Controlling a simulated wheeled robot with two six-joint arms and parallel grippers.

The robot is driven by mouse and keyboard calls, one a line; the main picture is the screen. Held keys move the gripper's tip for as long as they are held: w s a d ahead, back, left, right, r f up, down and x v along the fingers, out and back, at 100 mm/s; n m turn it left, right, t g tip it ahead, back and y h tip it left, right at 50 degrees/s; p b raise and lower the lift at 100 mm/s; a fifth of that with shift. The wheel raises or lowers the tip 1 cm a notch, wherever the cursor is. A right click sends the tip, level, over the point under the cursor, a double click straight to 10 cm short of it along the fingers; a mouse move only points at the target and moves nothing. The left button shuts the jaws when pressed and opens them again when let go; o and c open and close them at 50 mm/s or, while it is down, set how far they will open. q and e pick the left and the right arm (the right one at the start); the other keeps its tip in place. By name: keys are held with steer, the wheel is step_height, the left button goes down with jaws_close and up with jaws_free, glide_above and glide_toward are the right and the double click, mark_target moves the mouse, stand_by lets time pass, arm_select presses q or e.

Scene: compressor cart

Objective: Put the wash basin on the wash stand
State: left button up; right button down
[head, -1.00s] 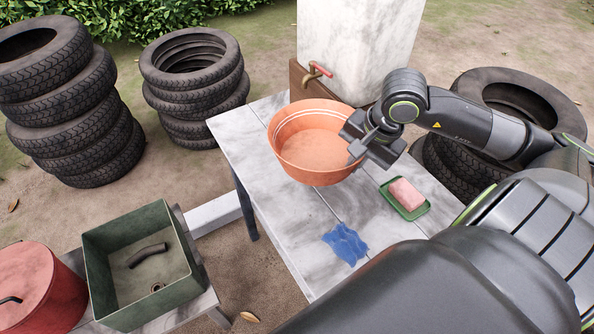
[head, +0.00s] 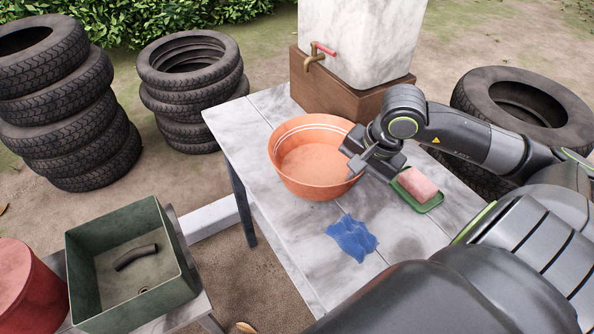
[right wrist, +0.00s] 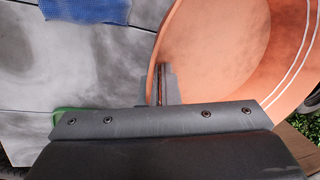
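The wash basin (head: 312,172) is orange with white stripes inside its rim and sits upright over the back middle of the grey-white wash stand (head: 262,215). Whether its base touches the top is hard to tell. My right gripper (head: 359,163) is at the basin's right rim. In the right wrist view its fingers (right wrist: 160,86) are close together with the rim of the basin (right wrist: 215,60) between them. My left gripper is not in view.
A blue cloth (head: 351,238) and pink soap (head: 418,184) on a green dish (head: 428,206) lie on the stand. A water tank (head: 362,38) with a tap (head: 316,57) is behind. A green box (head: 180,277) and stacked tyres (head: 62,105) are left.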

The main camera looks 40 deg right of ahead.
mark_target(308, 139)
steer(key=w, duration=0.6)
steer(key=w+p, duration=0.1)
steer(key=w, duration=0.5)
steer(key=w+d+p, duration=0.1)
steer(key=w, duration=0.4)
steer(key=shift+w, duration=0.4)
steer(key=shift+f+p, duration=0.45)
steer(key=shift+f, duration=1.35)
steer(key=shift+f+b, duration=0.2)
steer(key=shift+b, duration=0.15)
steer(key=c, duration=1.7)
jaws_free()
steer(key=shift+r, duration=0.15)
